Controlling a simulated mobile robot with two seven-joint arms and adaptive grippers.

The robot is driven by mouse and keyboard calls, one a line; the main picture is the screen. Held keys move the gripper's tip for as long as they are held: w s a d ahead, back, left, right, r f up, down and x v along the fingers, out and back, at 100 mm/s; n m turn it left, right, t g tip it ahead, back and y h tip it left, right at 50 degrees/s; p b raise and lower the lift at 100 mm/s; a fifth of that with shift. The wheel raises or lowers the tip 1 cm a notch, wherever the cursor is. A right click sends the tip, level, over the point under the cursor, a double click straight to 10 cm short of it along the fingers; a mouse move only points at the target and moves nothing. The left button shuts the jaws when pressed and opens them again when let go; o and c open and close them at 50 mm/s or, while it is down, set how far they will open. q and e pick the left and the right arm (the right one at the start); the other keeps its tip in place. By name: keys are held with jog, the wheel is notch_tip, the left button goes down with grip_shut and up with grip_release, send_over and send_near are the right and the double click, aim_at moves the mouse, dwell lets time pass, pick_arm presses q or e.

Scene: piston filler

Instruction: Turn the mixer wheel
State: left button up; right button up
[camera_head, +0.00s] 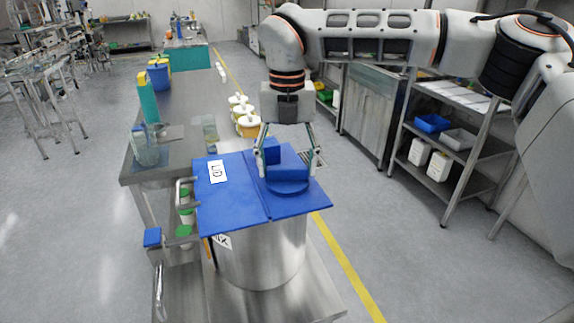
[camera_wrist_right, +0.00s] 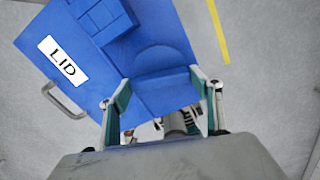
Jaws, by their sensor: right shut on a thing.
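The mixer wheel (camera_head: 288,186) is a blue round disc on the right part of the blue lid of a steel drum (camera_head: 262,255). In the wrist view the wheel (camera_wrist_right: 160,62) shows as a rounded blue shape in front of the fingers. My right gripper (camera_head: 287,162) points down over it, its two fingers set wide apart, one to each side. In the wrist view my right gripper (camera_wrist_right: 160,82) has blue between its fingertips and is shut on the wheel. The exact finger contacts are hard to see. My left gripper is not in view.
The blue lid (camera_head: 235,200) has a white LID label (camera_head: 217,171). A blue block (camera_head: 272,151) stands on it by the wheel. A metal handle (camera_head: 180,192) is at the drum's left. A steel bench (camera_head: 185,125) with containers lies behind; shelves (camera_head: 470,130) stand right.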

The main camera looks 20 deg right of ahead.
aim_at(287, 167)
jog(key=shift+m, duration=1.6)
jog(key=o, duration=1.1)
jog(key=shift+o, duration=0.2)
notch_tip(287, 167, up, 12)
